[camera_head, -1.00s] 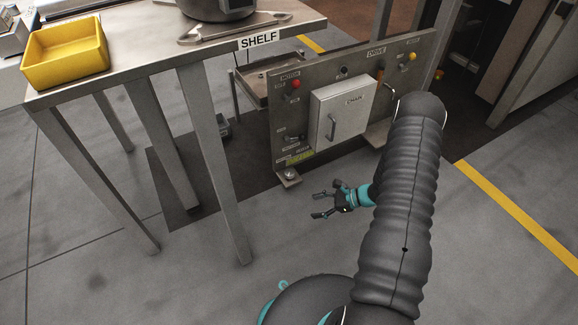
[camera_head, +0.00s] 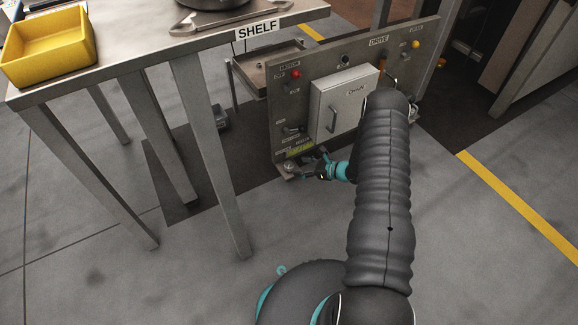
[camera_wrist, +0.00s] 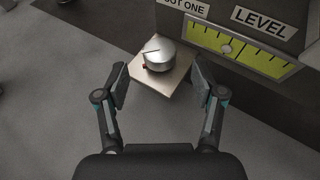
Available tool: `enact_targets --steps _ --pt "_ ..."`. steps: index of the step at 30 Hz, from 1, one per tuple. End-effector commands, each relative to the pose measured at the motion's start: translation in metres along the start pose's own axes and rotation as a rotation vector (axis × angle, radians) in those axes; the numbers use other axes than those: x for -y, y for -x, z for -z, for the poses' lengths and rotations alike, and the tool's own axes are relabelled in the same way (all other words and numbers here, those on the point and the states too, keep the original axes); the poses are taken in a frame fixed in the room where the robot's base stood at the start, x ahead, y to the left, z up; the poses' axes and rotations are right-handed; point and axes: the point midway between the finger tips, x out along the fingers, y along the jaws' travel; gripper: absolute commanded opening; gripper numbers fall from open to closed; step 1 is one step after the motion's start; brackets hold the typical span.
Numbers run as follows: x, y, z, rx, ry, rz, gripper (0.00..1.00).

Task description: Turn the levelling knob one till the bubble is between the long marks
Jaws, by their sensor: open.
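The levelling knob (camera_wrist: 168,54) is a round silver cap with a dark line on top and a small red spot on its side. It sits on a square plate (camera_wrist: 180,82). My gripper (camera_wrist: 160,88) is open, with one finger on each side of the plate's near part; the knob lies just beyond the fingertips, not gripped. The yellow-green level (camera_wrist: 262,62) has black marks and a pale round bubble (camera_wrist: 227,49) left of its middle. I cannot tell clearly which marks are the long ones. In the head view my gripper (camera_head: 306,171) is at the panel's lower left corner.
The grey panel (camera_head: 300,105) carries a white chain box (camera_head: 340,105) above my gripper. A shelf table (camera_head: 130,55) with a yellow bin (camera_head: 50,55) stands to the left, its legs near the panel. The floor in front is clear.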

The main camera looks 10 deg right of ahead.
Motion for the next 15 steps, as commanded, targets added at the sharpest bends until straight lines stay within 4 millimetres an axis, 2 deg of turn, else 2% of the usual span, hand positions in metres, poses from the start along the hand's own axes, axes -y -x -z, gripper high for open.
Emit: enact_targets --steps 1,6,9,15 --pt "-0.001 -0.012 0.001 0.000 0.001 -0.003 0.69" --pt "-0.002 -0.039 0.001 -0.001 0.002 -0.003 0.69" --pt "-0.001 -0.051 0.000 0.000 0.002 -0.003 0.69" --pt "-0.001 -0.061 0.000 0.000 0.001 -0.002 0.69"
